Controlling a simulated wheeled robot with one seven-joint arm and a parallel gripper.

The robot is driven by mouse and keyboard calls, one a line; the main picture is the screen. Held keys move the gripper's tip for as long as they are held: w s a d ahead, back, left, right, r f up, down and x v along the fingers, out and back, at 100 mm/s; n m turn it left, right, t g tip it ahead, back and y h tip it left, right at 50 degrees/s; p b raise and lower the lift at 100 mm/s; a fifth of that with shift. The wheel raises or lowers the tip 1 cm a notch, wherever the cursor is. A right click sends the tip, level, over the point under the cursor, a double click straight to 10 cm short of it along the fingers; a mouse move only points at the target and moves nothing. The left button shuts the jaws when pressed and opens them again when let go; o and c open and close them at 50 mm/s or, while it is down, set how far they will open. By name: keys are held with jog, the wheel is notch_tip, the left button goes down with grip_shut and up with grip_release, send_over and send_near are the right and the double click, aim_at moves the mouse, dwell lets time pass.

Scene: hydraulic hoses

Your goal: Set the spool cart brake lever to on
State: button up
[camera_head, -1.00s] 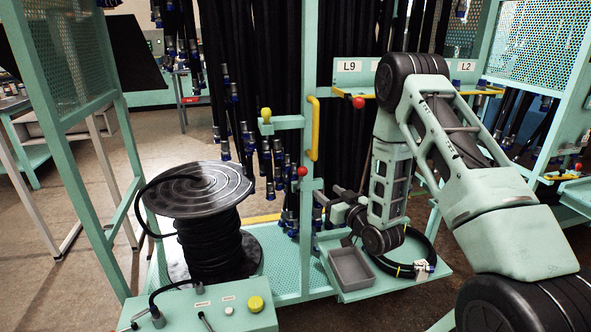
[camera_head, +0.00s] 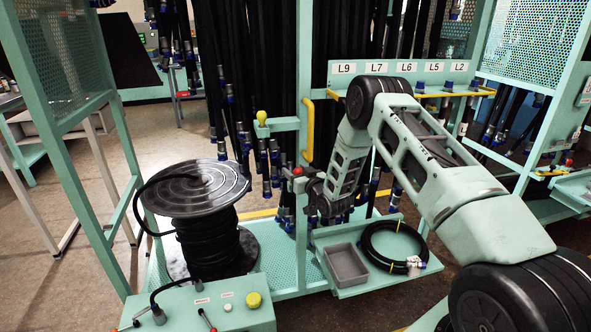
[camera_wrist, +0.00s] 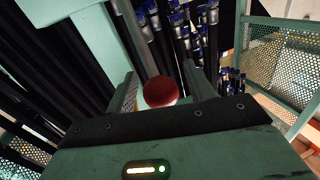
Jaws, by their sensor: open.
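A red ball knob (camera_head: 297,171) sits at the upright post in the middle of the head view. It looks like the end of a lever, but its arm is hidden. In the wrist view the red knob (camera_wrist: 160,91) lies between the two fingers of my gripper (camera_wrist: 160,88). The fingers are apart, with a gap beside the knob. In the head view my gripper (camera_head: 300,186) is close to the post and knob. The spool cart carries a black hose spool (camera_head: 205,215). No on or off marking can be read.
A yellow knob (camera_head: 261,116) and a yellow handle (camera_head: 309,130) are on the post. A control box (camera_head: 210,312) with a yellow button stands in front. A grey bin (camera_head: 346,264) and a coiled hose (camera_head: 393,246) lie on a shelf below my arm. Hoses hang behind.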

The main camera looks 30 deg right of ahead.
jog(key=shift+w, duration=0.25)
grip_shut()
jog(key=shift+f, duration=0.1)
